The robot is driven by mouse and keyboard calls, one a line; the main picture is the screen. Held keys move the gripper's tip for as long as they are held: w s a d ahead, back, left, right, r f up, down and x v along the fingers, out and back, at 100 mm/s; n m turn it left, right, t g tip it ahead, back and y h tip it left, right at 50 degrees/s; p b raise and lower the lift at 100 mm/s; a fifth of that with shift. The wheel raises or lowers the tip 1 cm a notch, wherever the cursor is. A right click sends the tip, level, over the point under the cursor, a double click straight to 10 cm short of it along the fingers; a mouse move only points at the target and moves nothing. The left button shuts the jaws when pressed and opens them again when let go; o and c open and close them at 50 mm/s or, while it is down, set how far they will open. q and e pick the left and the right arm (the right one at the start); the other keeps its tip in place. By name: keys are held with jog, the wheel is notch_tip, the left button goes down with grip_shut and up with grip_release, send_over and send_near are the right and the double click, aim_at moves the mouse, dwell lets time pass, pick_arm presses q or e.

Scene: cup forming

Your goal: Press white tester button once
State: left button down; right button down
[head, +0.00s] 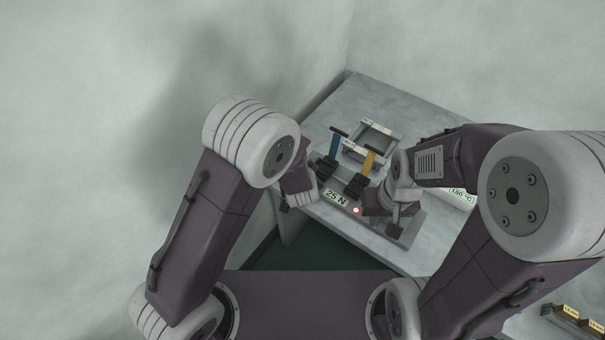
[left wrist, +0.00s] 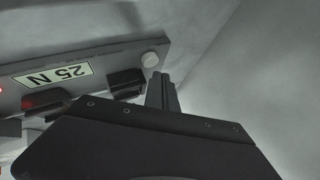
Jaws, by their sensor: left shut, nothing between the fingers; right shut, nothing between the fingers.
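The white tester button (left wrist: 150,60) is a small round knob at the end of the grey tester panel (left wrist: 110,56) in the left wrist view. My left gripper (left wrist: 161,84) is shut and empty, its fingertips right beside the button; I cannot tell whether they touch it. In the head view my left wrist hides the button. The panel carries a "25 N" label (head: 336,197) and a lit red lamp (head: 356,210).
Behind the panel stand a blue upright piece (head: 334,146) and a yellow one (head: 369,161), by black blocks. A grey frame (head: 376,131) stands farther back on the table (head: 385,97). A "180 °C" label (head: 462,194) is partly behind my right arm. Small yellow-labelled items (head: 567,311) lie lower right.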

pick_arm(q)
jog(key=shift+f, duration=0.1)
dwell(0.7)
jog(key=shift+f, duration=0.3)
jog(key=shift+f+b, duration=0.4)
jog(key=shift+f, duration=0.15)
dwell(0.6)
jog(key=shift+r, duration=0.1)
jog(key=shift+r+p, duration=0.85)
jog(key=shift+p, duration=0.3)
jog(key=shift+r, duration=0.1)
notch_tip(320, 180, up, 5)
jog(key=p, duration=0.5)
jog(key=shift+p, duration=0.35)
jog(key=shift+a, duration=0.1)
